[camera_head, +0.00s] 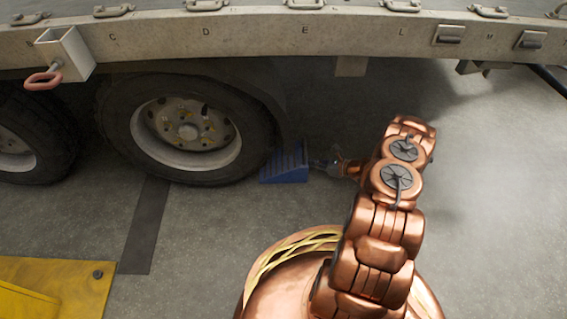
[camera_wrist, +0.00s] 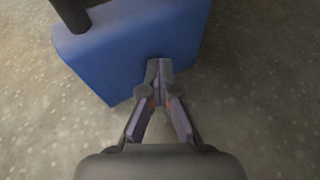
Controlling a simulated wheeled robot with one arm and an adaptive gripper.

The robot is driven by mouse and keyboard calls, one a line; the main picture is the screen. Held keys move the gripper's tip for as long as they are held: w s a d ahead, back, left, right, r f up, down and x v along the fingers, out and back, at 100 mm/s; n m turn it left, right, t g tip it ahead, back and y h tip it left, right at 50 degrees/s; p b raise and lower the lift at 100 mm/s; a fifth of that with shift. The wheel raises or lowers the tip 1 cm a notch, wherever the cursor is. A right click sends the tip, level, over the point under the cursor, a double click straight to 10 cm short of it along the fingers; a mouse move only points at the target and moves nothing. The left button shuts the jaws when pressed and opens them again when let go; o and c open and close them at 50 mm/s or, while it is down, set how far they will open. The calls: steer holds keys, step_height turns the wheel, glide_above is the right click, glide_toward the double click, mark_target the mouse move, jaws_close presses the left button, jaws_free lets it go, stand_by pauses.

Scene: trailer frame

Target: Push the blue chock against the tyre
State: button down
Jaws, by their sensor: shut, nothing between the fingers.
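The blue chock (camera_head: 287,172) is a wedge with a ribbed slope, sitting on the ground just right of the tyre (camera_head: 240,105). Its low side faces the tyre and it appears to touch or nearly touch the tread; I cannot tell which. My gripper (camera_head: 320,165) is low beside the chock's tall right side. In the wrist view the chock's plain blue back (camera_wrist: 135,45) fills the upper middle. My gripper's fingertips (camera_wrist: 159,68) are shut, empty, and at or against that back face. The chock's sloped side is hidden there.
The trailer frame (camera_head: 300,35) runs across above the wheels, with a red-handled bracket (camera_head: 65,60) at the left. A second tyre (camera_head: 30,130) stands at the far left. A yellow plate (camera_head: 50,290) lies at the lower left. The floor to the right is clear.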

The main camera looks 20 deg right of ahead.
mark_target(291, 161)
steer(key=shift+w+a, duration=0.75)
steer(key=shift+a, duration=1.05)
steer(key=shift+w+a, duration=0.7)
steer(key=shift+a, duration=1.05)
steer(key=shift+w+a, duration=0.75)
steer(key=shift+a, duration=1.05)
steer(key=shift+w+a, duration=0.1)
steer(key=shift+a, duration=0.75)
steer(key=shift+w+r, duration=0.1)
steer(key=shift+s+d+r+y, duration=0.2)
steer(key=shift+d+y, duration=0.1)
steer(key=shift+d, duration=0.4)
steer(key=shift+s+d+r+p, duration=0.1)
steer(key=shift+s+d+p, duration=0.15)
steer(key=shift+d, duration=0.45)
steer(key=shift+s+d+r+p, duration=0.1)
steer(key=shift+s+d+p, duration=0.15)
steer(key=shift+d, duration=0.4)
steer(key=shift+s+d+r+p, duration=0.2)
steer(key=shift+s+d, duration=0.15)
steer(key=shift+d, duration=0.55)
steer(key=shift+s+d+r+p, duration=0.15)
steer(key=shift+s+d, duration=0.25)
steer(key=shift+d, duration=0.45)
steer(key=shift+s+d+r+p, duration=0.1)
steer(key=shift+s+d+p, duration=0.2)
steer(key=shift+d, duration=0.6)
